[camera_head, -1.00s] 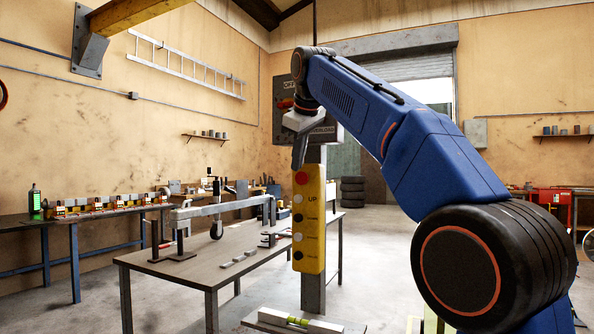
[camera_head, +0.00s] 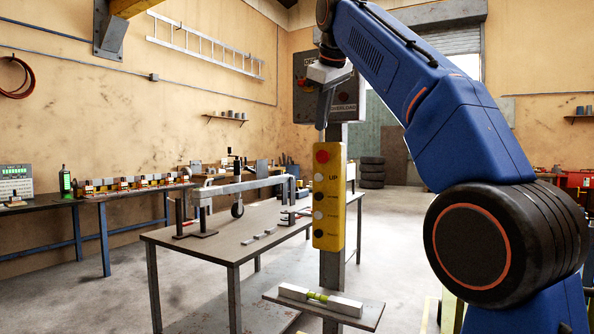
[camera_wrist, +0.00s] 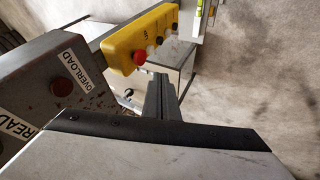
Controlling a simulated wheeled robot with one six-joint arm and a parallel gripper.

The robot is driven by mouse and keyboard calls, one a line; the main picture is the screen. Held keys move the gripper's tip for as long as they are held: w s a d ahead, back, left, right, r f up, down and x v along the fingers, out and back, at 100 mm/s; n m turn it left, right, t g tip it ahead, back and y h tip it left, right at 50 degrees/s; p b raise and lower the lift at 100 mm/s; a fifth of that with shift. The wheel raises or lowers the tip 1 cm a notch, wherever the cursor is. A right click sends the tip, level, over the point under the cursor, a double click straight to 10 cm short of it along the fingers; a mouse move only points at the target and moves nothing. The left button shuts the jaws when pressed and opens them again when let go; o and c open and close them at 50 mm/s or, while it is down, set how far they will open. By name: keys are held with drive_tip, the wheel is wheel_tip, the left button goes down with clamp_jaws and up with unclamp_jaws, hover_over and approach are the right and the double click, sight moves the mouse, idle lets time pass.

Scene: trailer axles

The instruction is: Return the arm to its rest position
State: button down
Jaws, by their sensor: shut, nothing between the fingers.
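My gripper (camera_head: 322,117) hangs from the blue arm in the head view, its fingers pointing down just above the top of a yellow push-button box. In the wrist view the gripper (camera_wrist: 163,86) shows as a narrow grey pair of fingers, shut and empty. The yellow button box (camera_head: 328,248) has a red button at its top and several buttons below, one marked UP. In the wrist view the box (camera_wrist: 120,48) lies just beyond and left of the fingertips; I cannot tell whether they touch it.
A grey panel marked OVERLOAD (camera_head: 302,102) stands behind my gripper; it is close on the left in the wrist view (camera_wrist: 45,105). A small shelf with a spirit level (camera_head: 321,298) sits below the box. A table (camera_head: 222,248) stands left. Open floor lies behind.

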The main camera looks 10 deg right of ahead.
drive_tip(key=s+d+f+m+g, duration=0.1)
drive_tip(key=s+d+f+m, duration=0.2)
drive_tip(key=s+f, duration=0.9)
drive_tip(key=s+d+f+m, duration=0.3)
drive_tip(key=s+f, duration=0.9)
drive_tip(key=f, duration=1.3)
drive_tip(key=s+d+f+m+g, duration=0.1)
drive_tip(key=s+d+f+m, duration=0.2)
drive_tip(key=s+f, duration=0.9)
wheel_tip(320, 180, down, 8)
drive_tip(key=shift+s+d+r+g, duration=0.15)
drive_tip(key=shift+s+d+g, duration=0.15)
drive_tip(key=shift+d, duration=0.95)
